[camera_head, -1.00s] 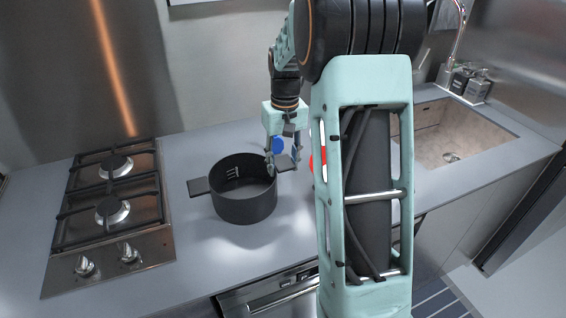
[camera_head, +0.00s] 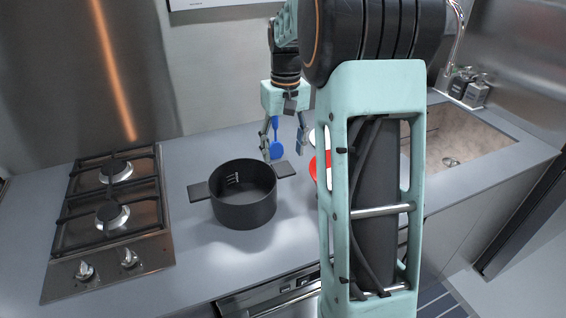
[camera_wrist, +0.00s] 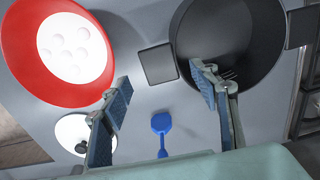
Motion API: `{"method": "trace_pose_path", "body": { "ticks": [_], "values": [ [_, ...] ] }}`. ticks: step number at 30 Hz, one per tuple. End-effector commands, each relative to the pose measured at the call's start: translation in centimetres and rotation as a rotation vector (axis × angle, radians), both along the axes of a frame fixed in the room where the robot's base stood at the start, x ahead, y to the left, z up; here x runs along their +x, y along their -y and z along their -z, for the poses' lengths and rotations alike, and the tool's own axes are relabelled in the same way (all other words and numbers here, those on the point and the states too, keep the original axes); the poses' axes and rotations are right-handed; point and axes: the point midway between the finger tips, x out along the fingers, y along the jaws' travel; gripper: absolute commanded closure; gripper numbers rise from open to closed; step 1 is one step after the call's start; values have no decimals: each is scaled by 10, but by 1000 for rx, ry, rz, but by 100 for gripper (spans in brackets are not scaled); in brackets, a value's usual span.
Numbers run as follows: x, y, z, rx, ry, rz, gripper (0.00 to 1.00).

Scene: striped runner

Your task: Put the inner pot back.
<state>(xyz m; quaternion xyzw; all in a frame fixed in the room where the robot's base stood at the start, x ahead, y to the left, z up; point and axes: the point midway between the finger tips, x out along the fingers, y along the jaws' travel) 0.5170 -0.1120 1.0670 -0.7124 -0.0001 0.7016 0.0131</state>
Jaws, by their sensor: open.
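A black pot (camera_head: 243,210) with two flat side handles stands upright on the grey counter, right of the stove. It also shows at the upper right of the wrist view (camera_wrist: 190,42), with pale marks on its inner wall. It looks empty. My gripper (camera_head: 283,155) is open and empty above the pot's right handle (camera_head: 284,169). In the wrist view, that handle (camera_wrist: 158,63) shows between and beyond my fingertips (camera_wrist: 160,78). I see no second pot around the black one.
A blue spatula (camera_wrist: 161,124) is near my gripper. A red bowl (camera_wrist: 20,65) with white contents and a white round dish (camera_wrist: 72,130) stand right of the pot, partly behind my arm in the head view. The stove (camera_head: 110,215) is left, the sink (camera_head: 450,145) right.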

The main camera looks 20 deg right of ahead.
Motion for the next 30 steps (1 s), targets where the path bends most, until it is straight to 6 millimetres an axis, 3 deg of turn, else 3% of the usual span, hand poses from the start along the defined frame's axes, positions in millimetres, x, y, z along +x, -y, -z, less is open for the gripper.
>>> {"method": "trace_pose_path", "body": {
  "ticks": [3,10,26,30],
  "values": [
    [1,1,-25,-1,3,0,44],
    [0,1,-52,0,2,0,44],
    [-1,1,-55,0,0,0,44],
    [8,-2,-56,-20,39,15,44]
  ]
}}
